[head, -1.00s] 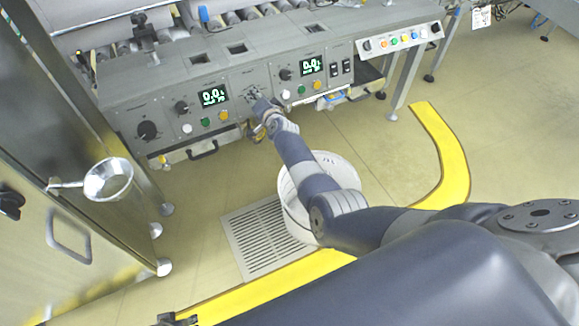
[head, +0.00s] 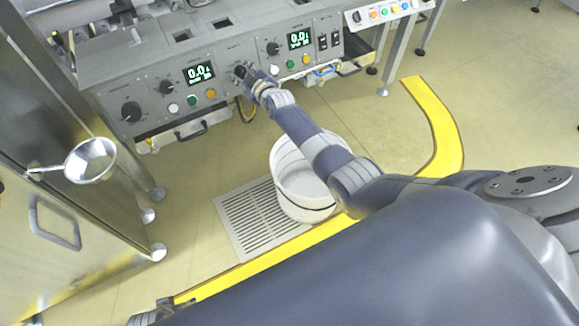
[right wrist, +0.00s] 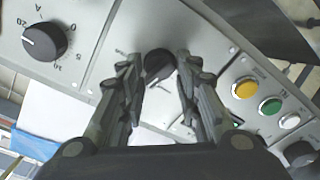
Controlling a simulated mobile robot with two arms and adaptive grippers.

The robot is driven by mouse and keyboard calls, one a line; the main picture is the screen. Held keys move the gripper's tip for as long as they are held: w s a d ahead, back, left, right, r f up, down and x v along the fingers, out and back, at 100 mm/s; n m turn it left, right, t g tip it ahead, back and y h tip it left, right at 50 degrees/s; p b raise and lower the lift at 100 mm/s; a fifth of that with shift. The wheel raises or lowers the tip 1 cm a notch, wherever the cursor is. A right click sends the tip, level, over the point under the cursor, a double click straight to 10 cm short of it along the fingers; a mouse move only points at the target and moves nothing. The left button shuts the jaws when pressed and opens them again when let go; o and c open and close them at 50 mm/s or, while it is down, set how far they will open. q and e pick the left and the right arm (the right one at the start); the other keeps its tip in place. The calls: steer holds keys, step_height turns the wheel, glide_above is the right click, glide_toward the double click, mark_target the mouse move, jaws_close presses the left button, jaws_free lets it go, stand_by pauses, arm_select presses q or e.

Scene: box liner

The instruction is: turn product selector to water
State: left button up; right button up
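A black knob (right wrist: 158,65) on the middle grey panel lies between the fingertips of my right gripper (right wrist: 160,80) in the right wrist view. The fingers are spread on either side of the knob, with gaps visible. The markings around it are too small to read. In the head view my right gripper (head: 243,74) is at this panel, and its fingers hide most of the knob. At the bottom left of the head view a small dark part (head: 153,312) looks like my left gripper, cut off by the edge.
In the wrist view a larger scaled knob (right wrist: 44,41) is left, and orange (right wrist: 245,87), green (right wrist: 270,105) and white buttons are right. Two displays (head: 200,73) flank the middle panel. A white bin (head: 300,190) stands below my arm. A metal funnel (head: 90,160) is at left.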

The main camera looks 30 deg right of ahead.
steer(key=n, duration=0.7)
steer(key=shift+y, duration=0.3)
steer(key=r+p+v, duration=0.1)
steer(key=p+v, duration=0.4)
steer(key=v, duration=0.6)
steer(key=s+f+m+g+h+p, duration=0.1)
steer(key=s+f+m+g+p, duration=0.4)
steer(key=s+f, duration=1.2)
steer(key=shift+d+f+g+p, duration=0.2)
steer(key=shift+f+g+p, duration=0.3)
steer(key=shift+f+p, duration=0.5)
steer(key=shift+s, duration=0.15)
